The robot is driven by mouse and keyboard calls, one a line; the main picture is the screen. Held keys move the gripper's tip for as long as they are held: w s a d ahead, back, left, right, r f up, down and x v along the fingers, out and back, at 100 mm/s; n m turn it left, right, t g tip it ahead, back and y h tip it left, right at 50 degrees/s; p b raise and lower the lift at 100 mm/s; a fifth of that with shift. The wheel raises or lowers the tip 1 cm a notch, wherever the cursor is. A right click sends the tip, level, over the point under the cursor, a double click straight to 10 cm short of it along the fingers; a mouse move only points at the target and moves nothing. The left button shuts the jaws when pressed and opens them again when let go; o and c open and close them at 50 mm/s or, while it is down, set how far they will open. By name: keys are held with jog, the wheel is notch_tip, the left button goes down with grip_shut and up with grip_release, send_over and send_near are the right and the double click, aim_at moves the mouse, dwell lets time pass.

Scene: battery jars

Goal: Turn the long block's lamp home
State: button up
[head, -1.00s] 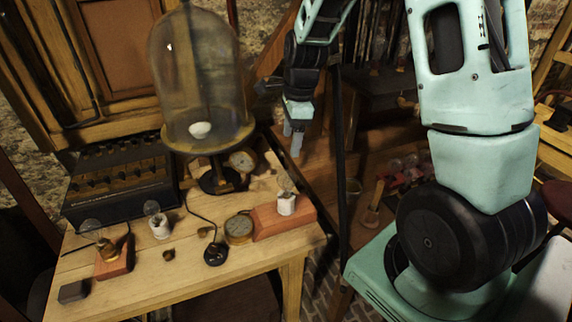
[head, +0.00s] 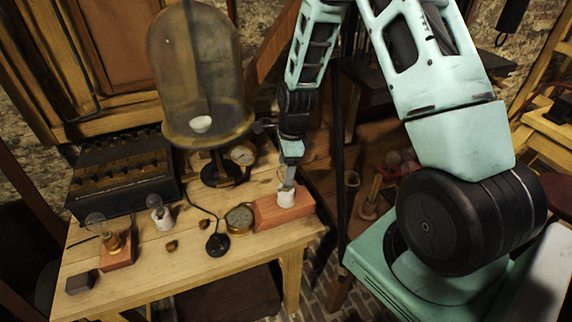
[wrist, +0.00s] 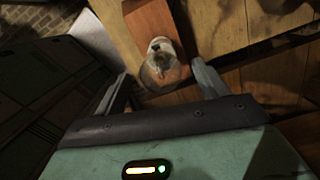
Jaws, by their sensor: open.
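The long block (head: 268,214) is an orange-red wooden block at the right end of the table. A white holder (head: 285,198) stands upright on its right part. Its clear lamp shows best in the wrist view (wrist: 158,77), seated at the holder, but how far it is turned in cannot be told. My gripper (head: 288,178) is just above the holder, pointing down. In the wrist view the open fingers (wrist: 161,70) stand on either side of the lamp with gaps, apparently not touching it. In the head view the fingers partly hide the lamp.
A brass dial (head: 239,218) lies just left of the long block, beside a black round piece (head: 217,244). A tall glass bell jar (head: 197,75) stands close behind, left of my arm. A short block (head: 118,258) with another lamp and a white lamp holder (head: 162,217) are farther left.

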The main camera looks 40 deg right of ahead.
jog(key=shift+c, duration=0.2)
jog(key=c, duration=1.1)
jog(key=m+p, duration=0.1)
jog(key=m, duration=0.2)
jog(key=shift+r, duration=0.15)
jog(key=m, duration=0.3)
jog(key=shift+m+t+p, duration=0.3)
jog(key=shift+h, duration=0.3)
jog(key=m+p, duration=0.1)
jog(key=m, duration=0.1)
jog(key=shift+m, duration=0.3)
jog(key=m+p, duration=0.1)
jog(key=m, duration=0.2)
jog(key=shift+m+h+p, duration=0.3)
jog(key=shift+m+p, duration=0.05)
jog(key=shift+m, duration=0.05)
